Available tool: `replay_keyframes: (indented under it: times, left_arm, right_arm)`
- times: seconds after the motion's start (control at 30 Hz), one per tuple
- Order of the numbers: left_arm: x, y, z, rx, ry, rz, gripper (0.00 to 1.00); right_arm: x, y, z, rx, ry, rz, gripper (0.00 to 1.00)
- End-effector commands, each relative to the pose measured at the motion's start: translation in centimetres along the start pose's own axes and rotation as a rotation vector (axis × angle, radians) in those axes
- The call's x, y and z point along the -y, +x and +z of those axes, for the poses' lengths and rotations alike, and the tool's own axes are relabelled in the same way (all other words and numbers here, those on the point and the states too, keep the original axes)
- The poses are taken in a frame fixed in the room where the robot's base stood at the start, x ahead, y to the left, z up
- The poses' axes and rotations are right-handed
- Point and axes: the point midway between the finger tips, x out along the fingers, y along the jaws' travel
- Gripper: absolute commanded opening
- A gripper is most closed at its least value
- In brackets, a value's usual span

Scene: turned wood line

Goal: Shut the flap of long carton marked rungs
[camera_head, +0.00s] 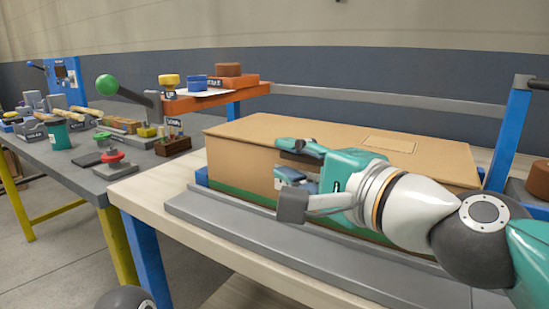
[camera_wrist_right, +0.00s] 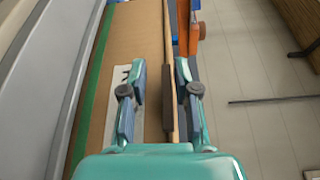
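A long brown cardboard carton (camera_head: 262,133) lies on the light table to the right, with a green band along its lower side. Its top looks flat, with a pale rectangle (camera_head: 388,144) on it; I cannot make out a raised flap or any word. My right gripper (camera_head: 284,172) is in front of the carton's near long side and hides part of it. In the right wrist view the gripper (camera_wrist_right: 160,92) is open, its fingers on either side of a carton edge with a darker brown strip (camera_wrist_right: 167,100). I cannot tell whether they touch. My left gripper is out of view.
A grey rail (camera_head: 230,225) runs along the table's front. A blue post (camera_head: 508,135) stands behind at the right. To the left, a grey bench (camera_head: 75,165) carries several small parts and a green-knobbed lever (camera_head: 107,85). An orange shelf (camera_head: 215,96) stands behind the carton.

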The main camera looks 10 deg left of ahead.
Motion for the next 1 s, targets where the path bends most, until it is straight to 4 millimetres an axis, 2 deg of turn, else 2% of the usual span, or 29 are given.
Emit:
replay_keyframes:
  times: [0.17, 0.27, 0.7, 0.83, 1.0]
  left_arm:
    - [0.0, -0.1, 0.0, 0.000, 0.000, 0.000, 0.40]
    - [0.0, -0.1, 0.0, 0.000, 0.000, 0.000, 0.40]
    - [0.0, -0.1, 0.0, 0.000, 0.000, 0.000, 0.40]
    - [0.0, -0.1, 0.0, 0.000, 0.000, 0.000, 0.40]
    - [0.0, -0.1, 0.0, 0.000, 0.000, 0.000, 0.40]
  right_arm:
    - [0.1, -0.8, 0.0, -0.001, -0.001, -0.003, 0.30]
    - [0.2, -2.1, -0.1, -0.002, -0.001, -0.004, 0.30]
    - [0.0, -10.2, -0.3, 0.000, 0.001, -0.001, 0.30]
    - [-0.1, -11.3, -0.4, 0.000, 0.001, 0.000, 0.30]
    - [-0.2, -11.7, -0.3, 0.001, 0.001, 0.002, 0.30]
